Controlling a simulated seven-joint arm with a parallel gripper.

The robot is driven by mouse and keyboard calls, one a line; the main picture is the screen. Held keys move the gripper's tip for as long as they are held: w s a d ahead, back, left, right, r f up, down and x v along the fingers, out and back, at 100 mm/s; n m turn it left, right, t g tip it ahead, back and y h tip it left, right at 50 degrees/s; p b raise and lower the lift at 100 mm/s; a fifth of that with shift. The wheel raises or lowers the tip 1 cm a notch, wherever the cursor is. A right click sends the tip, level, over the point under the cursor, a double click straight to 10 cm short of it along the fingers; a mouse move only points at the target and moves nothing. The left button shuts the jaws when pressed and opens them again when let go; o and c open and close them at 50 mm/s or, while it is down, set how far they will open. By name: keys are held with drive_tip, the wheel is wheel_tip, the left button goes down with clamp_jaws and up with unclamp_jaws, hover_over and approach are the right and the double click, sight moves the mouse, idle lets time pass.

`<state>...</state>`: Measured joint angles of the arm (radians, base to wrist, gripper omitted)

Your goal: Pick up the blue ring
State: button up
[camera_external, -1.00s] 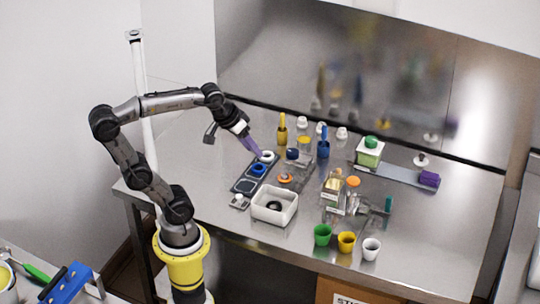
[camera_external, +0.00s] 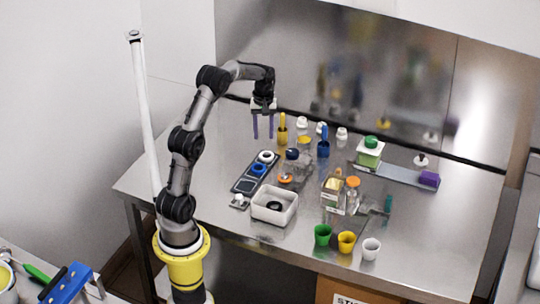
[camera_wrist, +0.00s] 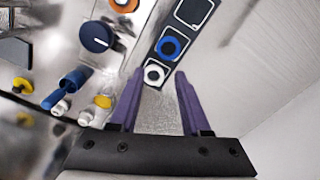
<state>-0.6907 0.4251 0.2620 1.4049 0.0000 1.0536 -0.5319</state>
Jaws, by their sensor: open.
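The blue ring (camera_external: 258,169) lies on a dark tray (camera_external: 243,186) with marked squares, beside a white ring (camera_external: 267,156) at the tray's far end. In the wrist view the blue ring (camera_wrist: 168,47) sits just above the white ring (camera_wrist: 155,73), and both lie flat. My gripper (camera_external: 263,137) is open and empty, its purple fingers pointing down above the table's back part, higher than the tray. In the wrist view the fingertips (camera_wrist: 160,72) spread to either side of the white ring, with the blue ring beyond them.
A white bin (camera_external: 274,218) with a black ring inside stands in front of the tray. A dark blue knob (camera_external: 292,154), an orange ring (camera_external: 286,178) and yellow (camera_external: 282,134) and blue (camera_external: 323,146) bottles stand to the right. Cups (camera_external: 346,242) line the front edge. The table's left part is clear.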

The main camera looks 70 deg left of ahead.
sight(264, 167)
wheel_tip(264, 167, down, 14)
drive_tip(key=shift+r, duration=0.25)
idle(0.4)
clamp_jaws()
